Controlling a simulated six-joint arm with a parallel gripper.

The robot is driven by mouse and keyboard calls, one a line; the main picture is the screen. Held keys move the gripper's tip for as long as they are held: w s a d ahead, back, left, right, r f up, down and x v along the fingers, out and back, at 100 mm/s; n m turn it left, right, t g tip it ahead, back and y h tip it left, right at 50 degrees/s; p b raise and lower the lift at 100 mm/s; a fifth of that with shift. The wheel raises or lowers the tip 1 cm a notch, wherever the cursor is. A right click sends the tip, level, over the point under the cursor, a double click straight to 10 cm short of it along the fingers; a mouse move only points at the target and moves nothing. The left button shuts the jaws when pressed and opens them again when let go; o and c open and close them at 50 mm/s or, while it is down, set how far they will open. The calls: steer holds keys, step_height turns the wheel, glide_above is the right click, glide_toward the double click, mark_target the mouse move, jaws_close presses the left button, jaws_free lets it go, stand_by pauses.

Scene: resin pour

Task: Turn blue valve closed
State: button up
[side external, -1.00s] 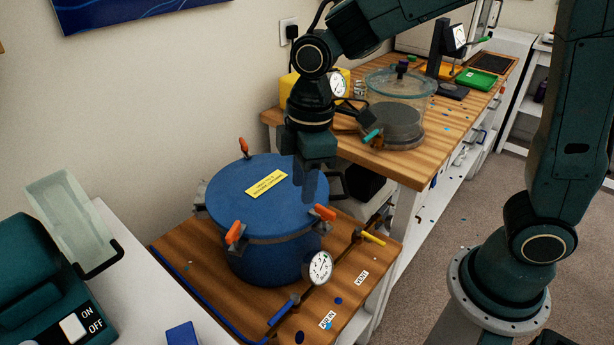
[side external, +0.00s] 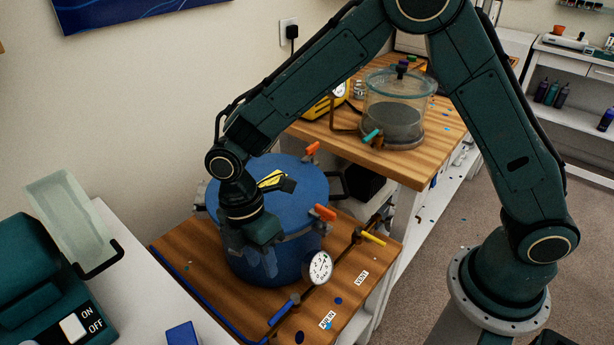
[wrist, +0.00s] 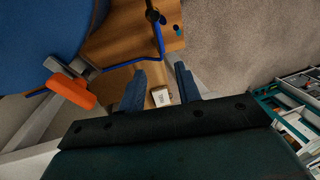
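I cannot pick out the valve there with certainty.
The pot's lid carries orange clamps (side external: 325,212), one close to my gripper in the wrist view (wrist: 70,90). A pressure gauge (side external: 320,268) and a yellow valve handle (side external: 373,239) stand along the pipe. A blue hose (side external: 205,307) edges the bench.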

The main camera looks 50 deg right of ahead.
mark_target(279, 313)
steer(key=shift+f, duration=0.1)
steer(key=s+f, duration=0.1)
steer(key=f, duration=0.3)
steer(key=s+f, duration=0.1)
steer(key=f, duration=0.8)
steer(key=shift+s+f, duration=0.1)
steer(key=shift+s, duration=0.3)
jaws_close()
